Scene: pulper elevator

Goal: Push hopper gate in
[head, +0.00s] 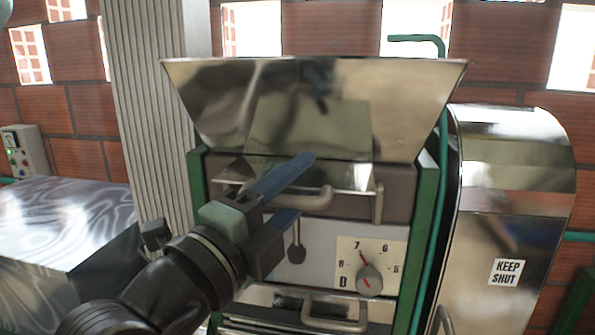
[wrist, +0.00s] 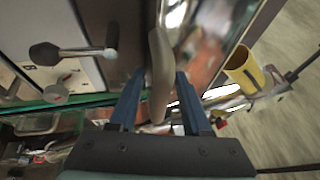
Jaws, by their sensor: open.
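The hopper gate is a shiny metal plate (head: 345,178) in the slot below the flared hopper (head: 390,105). Part of the plate shows in front of the machine's face. Its beige bar handle (head: 320,203) is partly hidden behind my gripper in the head view. My gripper (head: 303,185) is open in front of the gate, with its blue fingers one above the other. In the wrist view the handle (wrist: 158,75) lies between the two open fingers (wrist: 159,95). I cannot tell whether either finger touches it.
Below are a dark-knobbed lever (head: 297,250), a dial (head: 369,278) and a lower handle (head: 335,325). A metal cover marked KEEP SHUT (head: 505,272) stands right. A metal-topped box (head: 60,220) stands left. The wrist view shows a yellow cup-shaped thing (wrist: 243,70).

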